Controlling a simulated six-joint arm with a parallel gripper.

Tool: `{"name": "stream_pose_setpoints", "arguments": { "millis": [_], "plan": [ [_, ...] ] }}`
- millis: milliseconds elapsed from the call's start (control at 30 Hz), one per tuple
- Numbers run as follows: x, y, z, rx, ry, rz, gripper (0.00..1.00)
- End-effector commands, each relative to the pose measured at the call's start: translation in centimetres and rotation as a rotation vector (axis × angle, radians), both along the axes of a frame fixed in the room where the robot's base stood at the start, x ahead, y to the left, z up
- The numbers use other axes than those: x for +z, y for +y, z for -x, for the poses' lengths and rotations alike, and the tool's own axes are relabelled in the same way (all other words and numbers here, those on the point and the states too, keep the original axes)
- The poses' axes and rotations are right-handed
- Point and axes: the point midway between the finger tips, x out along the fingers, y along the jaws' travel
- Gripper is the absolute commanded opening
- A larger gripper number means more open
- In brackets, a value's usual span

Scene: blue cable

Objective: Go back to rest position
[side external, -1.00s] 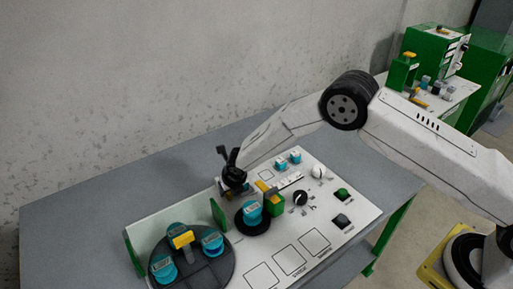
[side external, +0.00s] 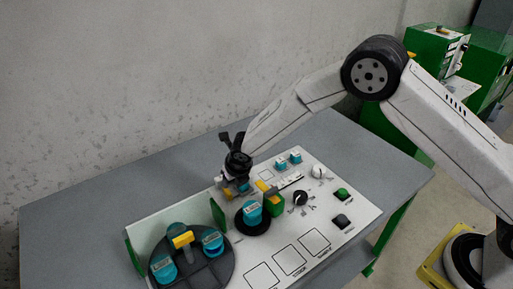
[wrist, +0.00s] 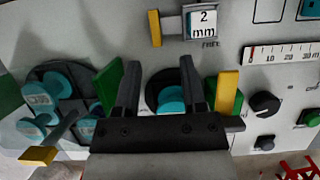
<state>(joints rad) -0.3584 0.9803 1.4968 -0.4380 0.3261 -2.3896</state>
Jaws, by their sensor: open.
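My gripper (side external: 236,163) is in the air above the back part of the white panel (side external: 318,208), apart from it. In the wrist view my gripper (wrist: 160,75) shows two dark fingers spread apart with nothing held between them. Beyond the fingers, a teal piece on a black disc (wrist: 167,92) is partly hidden by the gripper body. It also stands on the panel in the side view (side external: 252,213). No blue cable can be made out.
A dark round tray (side external: 205,268) with several teal pieces and a yellow handle (side external: 182,239) is at the front left. A green upright with a yellow top (side external: 273,202) stands beside the disc. Knobs (side external: 301,198) are to the right. The grey table behind is clear.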

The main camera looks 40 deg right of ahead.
Motion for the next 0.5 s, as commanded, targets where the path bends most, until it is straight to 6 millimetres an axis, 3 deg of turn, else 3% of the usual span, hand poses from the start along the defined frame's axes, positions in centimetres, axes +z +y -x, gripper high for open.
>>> {"name": "stream_pose_setpoints", "arguments": {
  "millis": [267,500],
  "plan": [
    [0.1,-0.1,0.0,-0.010,0.000,-0.004,0.53],
    [1.5,-1.5,0.7,-0.161,0.008,-0.061,0.53]
  ]
}}
